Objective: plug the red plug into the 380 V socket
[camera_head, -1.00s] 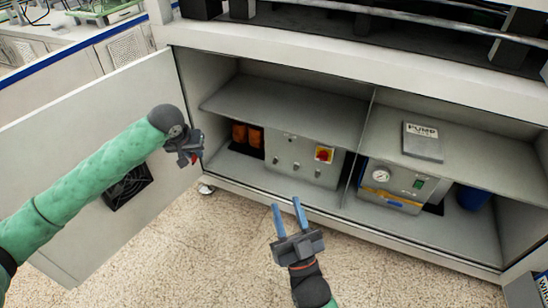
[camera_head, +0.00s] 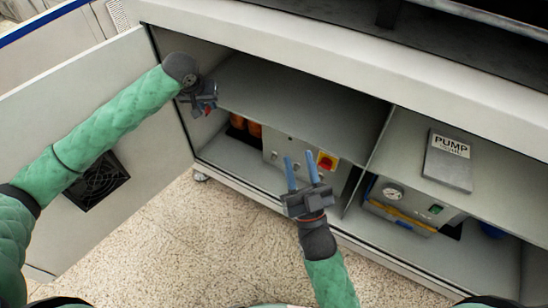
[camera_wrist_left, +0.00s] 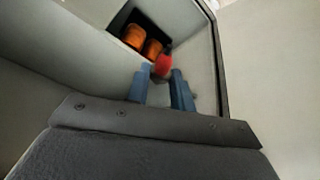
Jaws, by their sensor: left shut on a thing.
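My left gripper (camera_head: 207,100) is shut on the red plug (camera_head: 207,107), at the left end of the open cabinet. In the left wrist view the red plug (camera_wrist_left: 163,67) shows between the blue fingers, partly hidden by them. Beyond it, two orange rounded things (camera_wrist_left: 133,36) sit in a dark recess. They also show in the head view (camera_head: 254,130), left of the grey control box. No label is readable, so I cannot tell which is the 380 V socket. The plug is apart from them. My right gripper (camera_head: 300,163) is open and empty in front of the control box.
The cabinet door (camera_head: 125,110) stands open at the left. A shelf (camera_head: 300,95) lies above the grey control box (camera_head: 280,150) with its red and yellow switch (camera_head: 327,161). A pump unit (camera_head: 400,205) and PUMP binder (camera_head: 448,160) are at the right. The floor in front is clear.

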